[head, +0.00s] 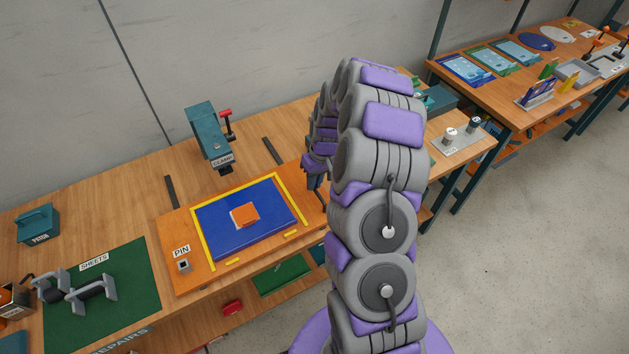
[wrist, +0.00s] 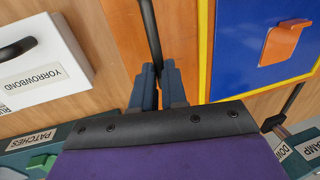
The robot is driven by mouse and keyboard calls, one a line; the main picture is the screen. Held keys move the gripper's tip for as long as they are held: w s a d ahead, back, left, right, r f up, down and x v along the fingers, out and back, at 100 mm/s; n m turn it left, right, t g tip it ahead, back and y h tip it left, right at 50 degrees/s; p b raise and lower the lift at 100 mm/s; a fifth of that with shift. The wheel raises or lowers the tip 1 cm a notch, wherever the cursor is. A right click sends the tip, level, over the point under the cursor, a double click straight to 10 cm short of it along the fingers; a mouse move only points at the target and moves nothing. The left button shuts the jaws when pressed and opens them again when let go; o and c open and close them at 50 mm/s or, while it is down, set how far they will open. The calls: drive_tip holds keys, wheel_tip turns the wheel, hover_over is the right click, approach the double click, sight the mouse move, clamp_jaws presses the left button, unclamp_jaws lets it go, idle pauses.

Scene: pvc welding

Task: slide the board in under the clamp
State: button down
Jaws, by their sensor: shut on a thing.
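The orange board (head: 205,275) lies flat on the bench in front of the clamp. It carries a blue sheet (head: 212,225) edged with yellow strips, with an orange patch (head: 245,215) in the sheet's middle. The teal clamp (head: 205,128) stands behind the board's far edge, its head raised above the bench. In the head view my gripper (head: 315,185) is at the board's right side, partly hidden by my arm. In the wrist view its fingers (wrist: 158,85) are shut on a dark bar (wrist: 150,30) over the orange board; whether the bar is fixed to the board is unclear.
Two dark strips (head: 171,192) (head: 271,151) lie on the bench either side of the clamp. A green mat (head: 130,260) with grey holders is at left. The wrist view shows a white YORROWBOND box (wrist: 45,65) and a PATCHES tray (wrist: 30,142) near my gripper.

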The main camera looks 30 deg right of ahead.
drive_tip(key=p, duration=0.1)
hover_over(292, 161)
drive_tip(key=s, duration=0.1)
drive_tip(key=shift+s, duration=0.1)
drive_tip(key=shift+w, duration=0.8)
drive_tip(key=shift+w+r, duration=0.1)
drive_tip(key=c, duration=1.3)
unclamp_jaws()
drive_tip(key=shift+w+f, duration=0.2)
drive_tip(key=shift+o, duration=0.7)
drive_tip(key=shift+s+r, duration=0.15)
drive_tip(key=shift+p, duration=0.3)
